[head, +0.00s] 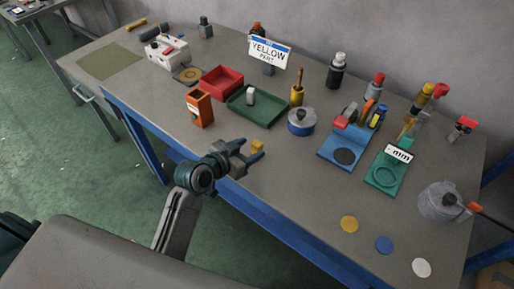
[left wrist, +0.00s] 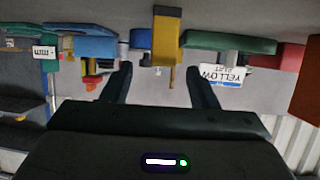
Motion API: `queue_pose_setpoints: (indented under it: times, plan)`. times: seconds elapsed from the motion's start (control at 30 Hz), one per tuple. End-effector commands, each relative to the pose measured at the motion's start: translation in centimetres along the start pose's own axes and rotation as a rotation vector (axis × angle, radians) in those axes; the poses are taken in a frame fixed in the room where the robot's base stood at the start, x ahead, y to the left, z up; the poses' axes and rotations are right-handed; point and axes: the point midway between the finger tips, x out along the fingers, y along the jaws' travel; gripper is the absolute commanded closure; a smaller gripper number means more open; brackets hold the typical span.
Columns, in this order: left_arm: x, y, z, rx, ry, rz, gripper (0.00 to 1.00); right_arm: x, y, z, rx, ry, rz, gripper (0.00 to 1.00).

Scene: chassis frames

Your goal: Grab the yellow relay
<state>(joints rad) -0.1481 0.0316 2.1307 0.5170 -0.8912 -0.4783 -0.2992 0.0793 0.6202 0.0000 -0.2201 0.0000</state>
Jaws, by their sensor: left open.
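The yellow relay (head: 257,146) is a small yellow block near the front edge of the workbench. In the left wrist view, which is upside down, a yellow block (left wrist: 166,38) with a narrower part shows ahead, between the two fingers. My left gripper (head: 250,149) is open and empty, low over the bench edge, its fingertips close to the relay. The fingers also show apart in the left wrist view (left wrist: 160,78). Whether they reach around the block or stop just short of it I cannot tell. My right gripper is not in view.
A sign reading YELLOW PART (head: 269,53) stands behind a green tray (head: 270,117) and a red tray (head: 222,81). An orange box (head: 199,108) is left of the relay, a round blue-grey tin (head: 301,122) right. Bare bench lies right of the relay.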

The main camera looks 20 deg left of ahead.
Motion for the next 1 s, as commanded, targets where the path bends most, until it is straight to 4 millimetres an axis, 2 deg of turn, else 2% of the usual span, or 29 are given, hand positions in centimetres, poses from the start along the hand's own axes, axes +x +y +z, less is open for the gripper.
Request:
queue_pose_setpoints:
  times: [0.27, 0.6, 0.87, 0.9, 1.0]
  plan:
    - [2.2, -0.1, 0.0, -0.001, -0.002, 0.0, 0.46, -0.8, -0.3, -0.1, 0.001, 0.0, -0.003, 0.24]
    - [6.4, -0.3, 0.7, -0.002, -0.003, 0.0, 0.46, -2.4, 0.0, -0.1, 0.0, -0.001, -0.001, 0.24]
    - [6.8, -0.3, 0.8, -0.001, -0.002, -0.001, 0.46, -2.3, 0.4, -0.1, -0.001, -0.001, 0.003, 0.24]
    - [6.8, -0.3, 0.8, -0.001, -0.003, -0.001, 0.48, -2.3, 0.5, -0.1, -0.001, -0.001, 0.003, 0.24]
    - [6.8, -0.3, 0.8, -0.001, -0.003, -0.001, 0.68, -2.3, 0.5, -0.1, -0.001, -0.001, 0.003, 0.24]
